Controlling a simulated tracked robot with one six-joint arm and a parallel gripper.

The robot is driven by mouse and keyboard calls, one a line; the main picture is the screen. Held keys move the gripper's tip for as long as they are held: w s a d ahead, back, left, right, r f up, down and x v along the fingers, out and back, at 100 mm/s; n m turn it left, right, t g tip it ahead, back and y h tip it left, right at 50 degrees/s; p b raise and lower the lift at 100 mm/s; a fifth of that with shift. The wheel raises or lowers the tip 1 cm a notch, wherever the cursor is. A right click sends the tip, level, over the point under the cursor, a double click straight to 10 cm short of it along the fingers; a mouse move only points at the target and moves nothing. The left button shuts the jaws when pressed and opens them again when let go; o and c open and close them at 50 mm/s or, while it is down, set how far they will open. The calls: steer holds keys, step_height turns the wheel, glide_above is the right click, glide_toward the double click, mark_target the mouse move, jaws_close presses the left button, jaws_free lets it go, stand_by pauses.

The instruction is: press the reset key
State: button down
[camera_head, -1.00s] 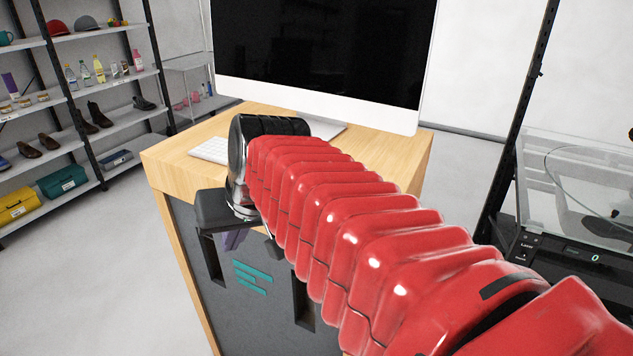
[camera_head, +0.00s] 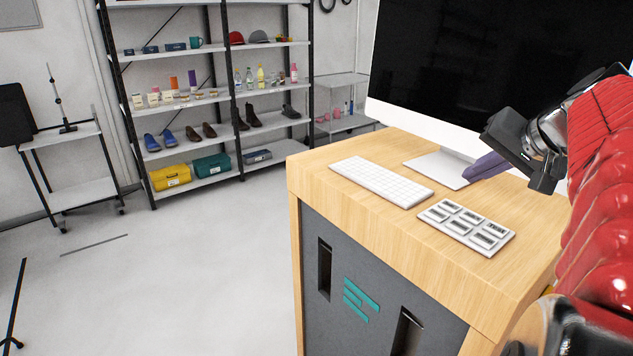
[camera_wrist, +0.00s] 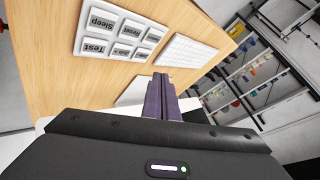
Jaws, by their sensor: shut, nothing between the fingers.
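A white keypad (camera_head: 467,246) with several grey keys lies on the wooden desk. It also shows in the wrist view (camera_wrist: 78,43), upper left, with its labels upside down. There I read "Sleep" (camera_wrist: 102,20) and "Test" (camera_wrist: 94,46); the small label on the reset key (camera_wrist: 129,31) seems to read "Reset". My gripper (camera_head: 468,177) is above the back of the desk, in front of the monitor and apart from the keypad. Its purple fingers (camera_wrist: 160,78) are shut and empty.
A white keyboard (camera_head: 381,181) lies left of the keypad. A large monitor (camera_head: 490,75) stands behind, its white foot (camera_head: 436,169) near my gripper. The desk's wooden top (camera_head: 500,290) is clear at the front right. A shelf (camera_head: 215,101) stands away at the back left.

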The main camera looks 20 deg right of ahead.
mark_target(463, 229)
steer(key=shift+s+d, duration=0.1)
steer(key=shift+d, duration=0.05)
steer(key=shift+f, duration=4.4)
steer(key=shift+f, duration=0.75)
steer(key=shift+r, duration=0.85)
steer(key=shift+r, duration=0.1)
steer(key=shift+r, duration=2.4)
